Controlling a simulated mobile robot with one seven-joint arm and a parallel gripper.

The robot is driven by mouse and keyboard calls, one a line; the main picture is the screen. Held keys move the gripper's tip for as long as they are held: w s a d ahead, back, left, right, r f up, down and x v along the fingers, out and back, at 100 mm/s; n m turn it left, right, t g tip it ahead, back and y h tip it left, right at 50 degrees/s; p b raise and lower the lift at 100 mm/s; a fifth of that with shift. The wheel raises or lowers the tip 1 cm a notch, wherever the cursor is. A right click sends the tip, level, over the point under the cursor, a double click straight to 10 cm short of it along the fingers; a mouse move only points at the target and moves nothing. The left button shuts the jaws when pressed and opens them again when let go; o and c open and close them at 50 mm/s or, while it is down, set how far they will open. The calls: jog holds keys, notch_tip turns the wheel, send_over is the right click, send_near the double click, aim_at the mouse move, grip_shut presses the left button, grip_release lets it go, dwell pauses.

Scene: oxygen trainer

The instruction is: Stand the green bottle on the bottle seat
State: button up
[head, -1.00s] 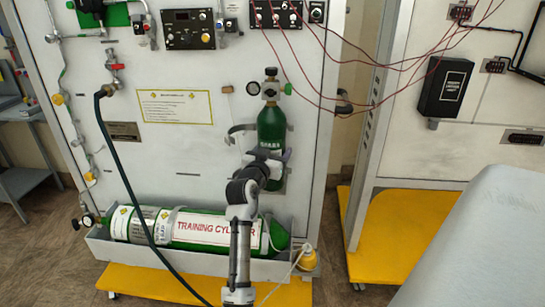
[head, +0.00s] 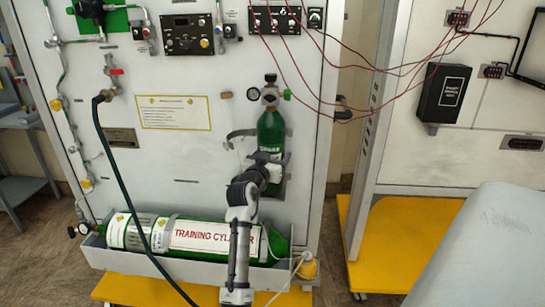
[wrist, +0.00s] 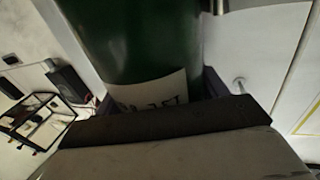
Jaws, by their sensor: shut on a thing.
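The green bottle (head: 271,130) stands upright in front of the white panel, with its valve and gauge on top. My gripper (head: 268,158) is shut around its lower half. In the wrist view the bottle's dark green body (wrist: 135,40) and white label (wrist: 150,95) sit between my dark jaws (wrist: 165,118). A grey curved bracket (head: 241,134) on the panel is level with the bottle's body; I cannot tell whether they touch. The bottle's base is largely hidden by my gripper and arm. I cannot make out the bottle seat or whether the base rests on it.
A large green training cylinder (head: 185,236) lies in a grey trough (head: 105,257) below. A dark hose (head: 118,165) hangs at left, and red cables (head: 320,75) hang near the bottle's upper right. A yellow beacon-like object (head: 308,268) sits at the trough's right end.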

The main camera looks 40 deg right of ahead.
jog(key=shift+r, duration=0.25)
jog(key=o, duration=2)
jog(key=shift+o, duration=0.6)
jog(key=shift+f, duration=0.1)
jog(key=b+v, duration=0.1)
jog(key=v, duration=1.2)
jog(key=shift+s+a+b, duration=0.2)
jog(key=shift+a+b, duration=0.15)
jog(key=shift+f, duration=0.1)
